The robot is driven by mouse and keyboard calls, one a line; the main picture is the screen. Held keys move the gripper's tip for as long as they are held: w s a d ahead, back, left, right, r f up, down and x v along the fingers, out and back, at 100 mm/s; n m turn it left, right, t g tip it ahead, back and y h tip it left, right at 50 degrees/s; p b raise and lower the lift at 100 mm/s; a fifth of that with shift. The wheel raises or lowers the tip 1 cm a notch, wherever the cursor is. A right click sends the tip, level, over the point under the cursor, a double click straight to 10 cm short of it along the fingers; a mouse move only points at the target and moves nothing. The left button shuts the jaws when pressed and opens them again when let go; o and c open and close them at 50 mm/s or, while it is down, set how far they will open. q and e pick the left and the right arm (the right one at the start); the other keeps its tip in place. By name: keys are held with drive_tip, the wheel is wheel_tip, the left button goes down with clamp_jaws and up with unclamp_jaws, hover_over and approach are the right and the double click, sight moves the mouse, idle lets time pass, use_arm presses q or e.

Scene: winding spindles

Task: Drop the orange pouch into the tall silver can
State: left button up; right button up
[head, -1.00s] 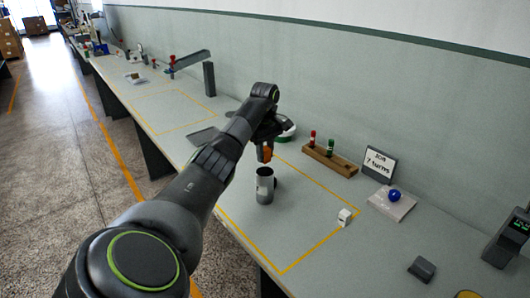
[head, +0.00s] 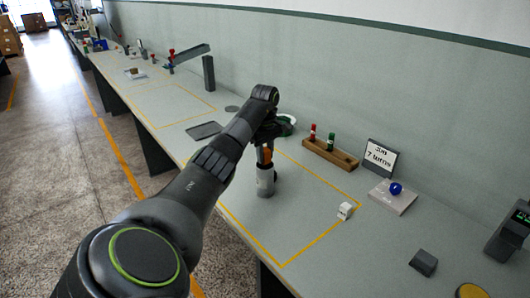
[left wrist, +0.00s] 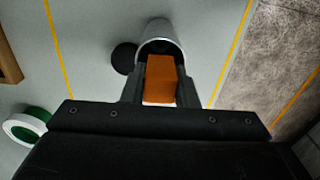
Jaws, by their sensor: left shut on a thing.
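The orange pouch (head: 266,156) is held between the fingers of my left gripper (head: 265,158), just over the mouth of the tall silver can (head: 265,182). In the left wrist view the orange pouch (left wrist: 160,80) lies between the two dark fingers, with the can (left wrist: 158,32) directly beyond it. The pouch covers part of the can's opening, and I cannot tell whether its lower end is inside the rim. The can stands upright on the bench. My right gripper is not in view.
A wooden rack (head: 330,154) with a red and a green spindle stands behind the can, near a "7 turns" sign (head: 381,157). A white cube (head: 345,210) sits to the right. A green-and-white ring (left wrist: 25,127) lies nearby. The bench in front is clear.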

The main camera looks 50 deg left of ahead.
sight(265, 150)
use_arm(q)
drive_tip(key=shift+f+b, duration=0.35)
drive_tip(key=shift+f, duration=0.45)
drive_tip(key=o, duration=1)
drive_tip(key=shift+r, duration=0.1)
wheel_tip(265, 150, up, 5)
drive_tip(key=p, duration=0.3)
drive_tip(key=shift+p, duration=0.4)
